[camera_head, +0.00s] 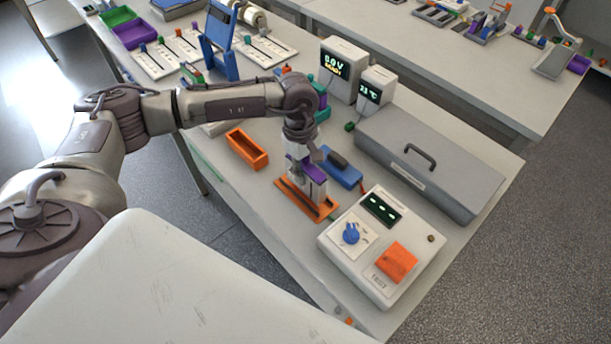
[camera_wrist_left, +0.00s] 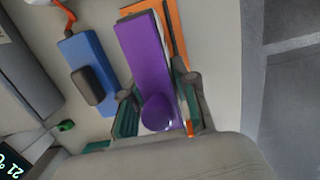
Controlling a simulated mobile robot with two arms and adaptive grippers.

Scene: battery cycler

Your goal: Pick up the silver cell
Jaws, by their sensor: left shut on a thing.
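My left gripper (camera_head: 307,155) points down over an orange slotted holder (camera_head: 328,206) near the front of the bench. Its fingers (camera_wrist_left: 157,114) are shut on a round purple knob (camera_wrist_left: 158,112) at one end of a long purple-topped block (camera_wrist_left: 143,55). In the head view the block (camera_head: 314,190) has pale silver-grey sides and stands upright at the orange holder; I cannot tell whether it touches it. No other silver cell shows clearly. The orange holder also shows beside the block in the wrist view (camera_wrist_left: 176,30). My right gripper is not in view.
Close by are a blue block with a dark handle (camera_head: 342,168), a tester with an orange flap (camera_head: 382,245), a grey lidded case (camera_head: 430,165) and an empty orange bin (camera_head: 247,149). Two display boxes (camera_head: 343,68) stand behind. Bare bench lies between the bin and the holder.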

